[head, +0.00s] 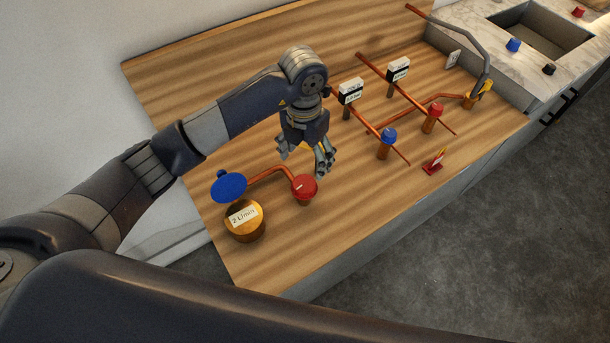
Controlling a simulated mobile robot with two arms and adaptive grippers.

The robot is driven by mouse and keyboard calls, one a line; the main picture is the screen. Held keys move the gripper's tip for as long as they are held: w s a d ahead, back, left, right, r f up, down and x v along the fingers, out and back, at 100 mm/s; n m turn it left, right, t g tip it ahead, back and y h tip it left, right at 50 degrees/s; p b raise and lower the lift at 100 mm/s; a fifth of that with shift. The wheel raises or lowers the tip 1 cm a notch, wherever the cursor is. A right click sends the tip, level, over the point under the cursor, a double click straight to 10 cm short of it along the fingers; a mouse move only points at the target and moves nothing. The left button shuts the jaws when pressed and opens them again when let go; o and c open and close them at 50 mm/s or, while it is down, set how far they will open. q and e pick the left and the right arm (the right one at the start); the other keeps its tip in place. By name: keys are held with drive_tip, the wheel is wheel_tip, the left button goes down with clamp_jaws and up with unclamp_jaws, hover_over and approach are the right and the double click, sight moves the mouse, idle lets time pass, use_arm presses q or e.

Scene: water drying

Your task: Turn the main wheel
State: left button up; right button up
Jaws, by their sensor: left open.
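A red round wheel (306,185) sits on a copper valve near the front left of the wooden board. It is the largest red handle on the pipework; I take it as the main wheel. My left gripper (304,160) hangs just above and behind the wheel, pointing down. Its fingers are spread, with nothing visible between them. I cannot tell whether a fingertip touches the wheel; they look apart. My right gripper is not in view.
Left of the wheel are a brass meter (245,222) marked "2 L/min" and its blue lid (229,187). The front board is clear.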

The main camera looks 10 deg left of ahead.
sight(304, 184)
use_arm(q)
wheel_tip(304, 184, down, 9)
drive_tip(key=p, duration=0.3)
drive_tip(key=shift+s+a+f, duration=0.1)
drive_tip(key=shift+a+f, duration=0.05)
drive_tip(key=shift+f, duration=0.65)
drive_tip(key=c, duration=1)
